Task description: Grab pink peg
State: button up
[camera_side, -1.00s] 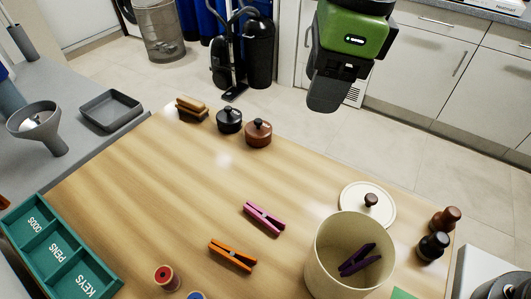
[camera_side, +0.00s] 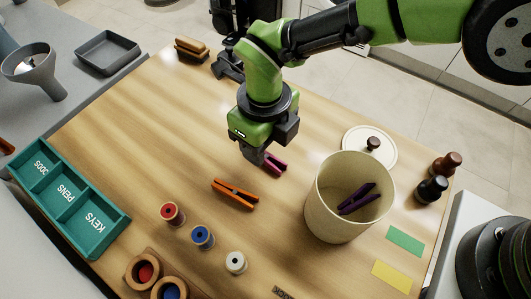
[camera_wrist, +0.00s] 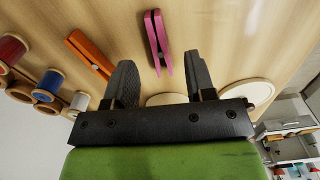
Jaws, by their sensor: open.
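The pink peg (camera_wrist: 157,40) lies on the wooden table. In the wrist view it is ahead of my open fingers, near the line midway between them, and nothing is held. In the side view the pink peg (camera_side: 276,164) is partly hidden by my gripper (camera_side: 262,158), which hangs over it pointing down. In the wrist view my gripper (camera_wrist: 160,82) shows two dark fingers spread apart. I cannot tell the exact height of the fingertips above the peg.
An orange peg (camera_side: 235,194) lies to the left. A cream pot (camera_side: 335,220) holding a purple peg (camera_side: 357,198) stands to the right, its lid (camera_side: 385,150) behind it. Spools (camera_side: 202,236), a teal tray (camera_side: 95,238) and dark shakers (camera_side: 432,189) are around.

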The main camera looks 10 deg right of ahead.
aim_at(266, 155)
notch_tip(266, 155, down, 3)
jog(key=shift+s+d+f, duration=0.1)
jog(key=shift+f, duration=0.05)
grip_shut()
